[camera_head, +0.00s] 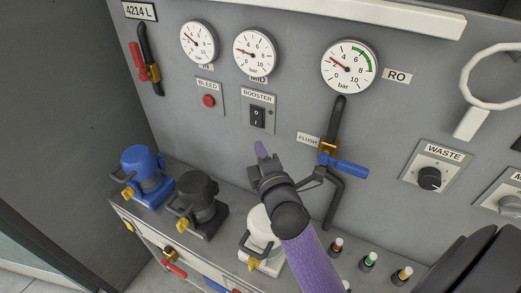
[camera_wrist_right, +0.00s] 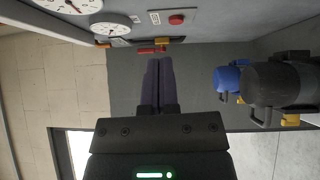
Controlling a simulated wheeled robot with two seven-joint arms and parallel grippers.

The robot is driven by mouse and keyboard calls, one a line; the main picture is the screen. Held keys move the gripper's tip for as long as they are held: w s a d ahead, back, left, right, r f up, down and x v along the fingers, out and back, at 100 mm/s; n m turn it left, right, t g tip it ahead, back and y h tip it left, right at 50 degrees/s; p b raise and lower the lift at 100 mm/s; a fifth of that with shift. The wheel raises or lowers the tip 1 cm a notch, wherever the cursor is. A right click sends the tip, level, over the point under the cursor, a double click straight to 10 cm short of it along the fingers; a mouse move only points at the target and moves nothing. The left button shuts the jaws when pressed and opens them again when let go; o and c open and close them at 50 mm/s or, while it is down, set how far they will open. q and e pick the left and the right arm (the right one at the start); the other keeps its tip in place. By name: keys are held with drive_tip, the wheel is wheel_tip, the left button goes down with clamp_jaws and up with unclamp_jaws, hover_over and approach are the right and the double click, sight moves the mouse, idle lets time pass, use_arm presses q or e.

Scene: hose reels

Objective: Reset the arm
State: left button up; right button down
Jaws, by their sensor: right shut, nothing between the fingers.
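My right arm comes up from the bottom of the head view with a purple link. Its dark gripper (camera_head: 262,150) is in front of the grey panel, below the booster switch (camera_head: 257,117) and left of the blue-handled flush valve (camera_head: 348,167). In the right wrist view the two long fingers (camera_wrist_right: 158,64) lie together, with nothing between them. I cannot tell whether the fingertips touch the panel. My left gripper is in neither view.
The grey panel (camera_head: 290,103) carries gauges, a red bleed button (camera_head: 209,101) and a waste knob (camera_head: 429,178). Blue (camera_head: 145,170), black (camera_head: 198,196) and white (camera_head: 260,226) units stand on the ledge below. Red, green and yellow fittings (camera_head: 369,259) are right of my arm.

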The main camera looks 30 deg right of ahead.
drive_tip(key=s+a+f+m+g+y, duration=0.1)
drive_tip(key=s+a+f+m+g, duration=0.3)
drive_tip(key=s, duration=0.3)
drive_tip(key=s+a+f+m+g+y, duration=0.2)
drive_tip(key=s+f+m+g, duration=0.1)
drive_tip(key=s+m+g, duration=0.3)
drive_tip(key=s+a+f+m+g+y, duration=0.1)
drive_tip(key=s+a+f+m+g, duration=0.25)
drive_tip(key=s, duration=0.45)
drive_tip(key=s+d+f+g+b, duration=0.1)
drive_tip(key=s+f+b, duration=0.25)
drive_tip(key=f, duration=1.15)
drive_tip(key=s+f+g+b, duration=0.2)
drive_tip(key=f+b, duration=0.3)
drive_tip(key=f, duration=0.9)
drive_tip(key=s+d+f+b, duration=0.2)
drive_tip(key=s+f+b, duration=0.2)
drive_tip(key=s+f, duration=0.8)
drive_tip(key=shift+d+f+g, duration=0.3)
drive_tip(key=shift+f+g, duration=0.05)
drive_tip(key=shift+f, duration=0.1)
